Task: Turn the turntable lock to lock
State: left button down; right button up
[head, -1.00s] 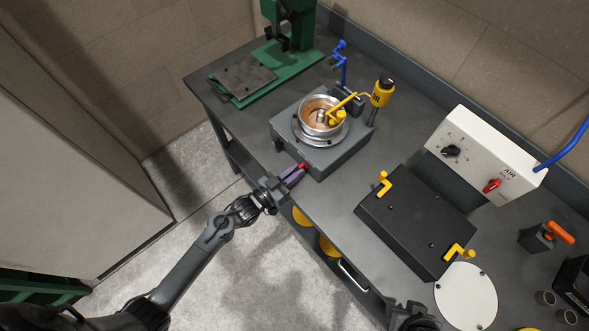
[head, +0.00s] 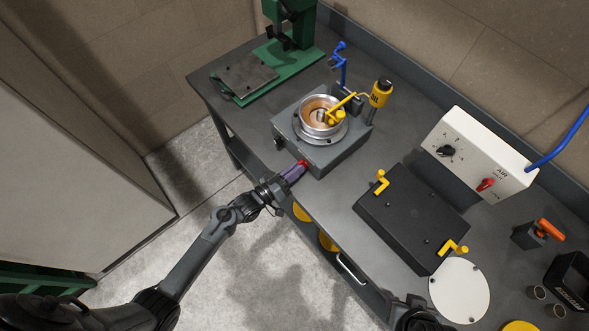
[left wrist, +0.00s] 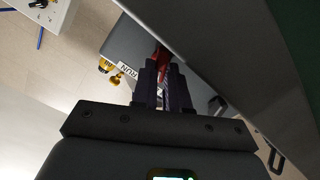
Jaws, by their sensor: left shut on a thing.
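The turntable (head: 341,143) is a grey box with a round metal bowl (head: 321,113) on top, near the bench's front edge in the head view. The red turntable lock (head: 303,163) is a small knob low on the box's front side. My left gripper (head: 294,172) has purple fingers and is shut on the red lock. In the left wrist view the fingers (left wrist: 163,88) close around the red lock (left wrist: 162,58), partly hiding it. A "RUN" label shows beside it on the grey box. My right gripper (head: 415,318) shows only in part at the bottom edge.
A green press (head: 292,40) stands at the back left of the bench. A yellow-handled arm reaches over the bowl from a yellow cylinder (head: 381,93). A black plate with yellow clamps (head: 410,218) and a white control box (head: 478,152) are to the right.

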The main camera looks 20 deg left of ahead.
pick_arm(q)
jog(key=c, duration=1.1)
grip_release()
jog(key=shift+c, duration=0.2)
jog(key=v, duration=1)
jog(key=shift+s, duration=0.4)
jog(key=shift+a, duration=0.15)
jog(key=shift+f, duration=0.1)
